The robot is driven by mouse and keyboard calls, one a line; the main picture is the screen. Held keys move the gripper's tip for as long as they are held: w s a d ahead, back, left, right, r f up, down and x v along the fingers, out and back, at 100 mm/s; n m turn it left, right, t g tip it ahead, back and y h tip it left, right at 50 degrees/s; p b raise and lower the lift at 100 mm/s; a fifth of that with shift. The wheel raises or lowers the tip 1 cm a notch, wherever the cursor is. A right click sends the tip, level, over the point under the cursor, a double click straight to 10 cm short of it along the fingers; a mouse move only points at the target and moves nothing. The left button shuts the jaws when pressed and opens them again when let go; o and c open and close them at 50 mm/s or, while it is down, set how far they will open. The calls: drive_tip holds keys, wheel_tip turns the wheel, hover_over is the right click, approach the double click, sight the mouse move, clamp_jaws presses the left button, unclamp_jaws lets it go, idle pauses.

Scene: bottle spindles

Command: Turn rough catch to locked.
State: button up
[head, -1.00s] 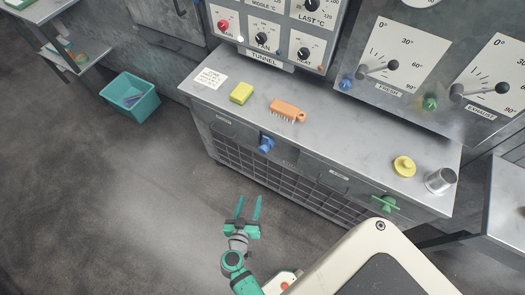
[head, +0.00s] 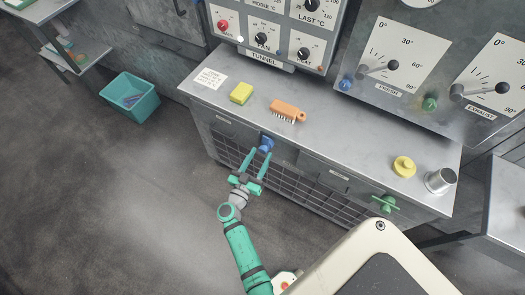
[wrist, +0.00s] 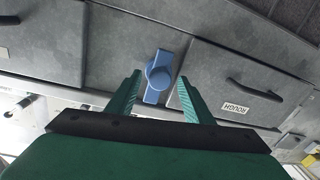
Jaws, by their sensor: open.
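The blue catch (head: 266,143) is a round hub with a bar-shaped grip on the cabinet's front face. In the wrist view the blue catch (wrist: 158,76) has its bar nearly upright, slightly tilted, beside a drawer with an upside-down ROUGH label (wrist: 236,108). My gripper (head: 260,153) is open, with its teal fingers pointing at the catch. In the wrist view my gripper (wrist: 160,84) has one finger on each side of the bar, with gaps showing. I cannot tell how deep the fingers reach around it.
A second, green catch (head: 386,204) sits farther right on the cabinet front. The steel top (head: 335,135) holds a yellow sponge (head: 241,93), an orange brush (head: 287,111), a yellow knobbed piece (head: 403,166) and a metal cup (head: 440,181). Open floor lies left of my arm.

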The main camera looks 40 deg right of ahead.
sight(265, 145)
drive_tip(key=shift+x, duration=1.5)
drive_tip(key=c, duration=0.8)
drive_tip(key=shift+a, duration=0.1)
